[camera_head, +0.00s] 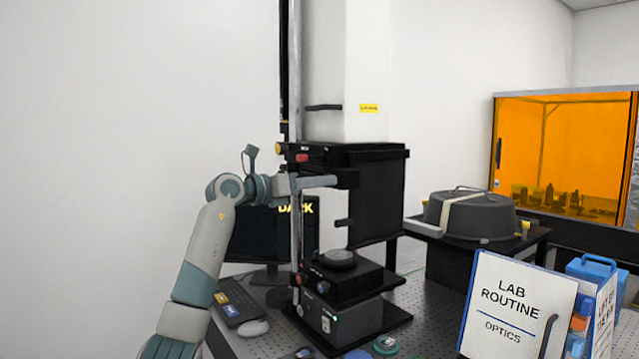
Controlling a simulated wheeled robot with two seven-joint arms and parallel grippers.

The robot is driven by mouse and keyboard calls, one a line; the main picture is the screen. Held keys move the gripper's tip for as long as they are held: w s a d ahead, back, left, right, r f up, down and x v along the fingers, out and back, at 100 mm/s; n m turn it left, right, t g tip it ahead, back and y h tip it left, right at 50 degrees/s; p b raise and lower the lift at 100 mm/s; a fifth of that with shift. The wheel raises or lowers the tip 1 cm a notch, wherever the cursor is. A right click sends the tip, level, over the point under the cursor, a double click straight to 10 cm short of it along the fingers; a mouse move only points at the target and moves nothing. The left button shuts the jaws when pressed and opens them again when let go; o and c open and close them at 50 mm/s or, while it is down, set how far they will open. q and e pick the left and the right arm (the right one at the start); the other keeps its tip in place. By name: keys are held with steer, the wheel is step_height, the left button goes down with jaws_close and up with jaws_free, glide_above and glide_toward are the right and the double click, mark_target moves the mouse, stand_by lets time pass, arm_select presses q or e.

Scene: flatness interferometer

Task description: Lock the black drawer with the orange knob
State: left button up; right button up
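The tall interferometer has a black upper housing (376,200) under a white column. A small orange-yellow knob (279,148) sits at the left end of the housing's top edge, with a red part (301,158) just right of it. I take this as the orange knob; which black part is the drawer is not clear. My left gripper (290,185) is at the instrument's left side, just below the knob and apart from it in the picture. Its fingers overlap the upright post and a grey bar, so its opening is hidden. My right gripper is not in view.
A black stage unit (340,278) with a round top stands below the housing. A monitor (250,235), keyboard (238,304) and mouse (253,328) are left. A grey round case (468,215), "LAB ROUTINE" sign (515,308) and blue caddy (592,270) are right. An orange-windowed enclosure (560,140) stands behind.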

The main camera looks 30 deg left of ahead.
arm_select(q)
steer(key=shift+n, duration=0.5)
steer(key=shift+n+p, duration=4.85)
steer(key=shift+n, duration=3.25)
steer(key=o, duration=1.1)
steer(key=shift+s, duration=0.1)
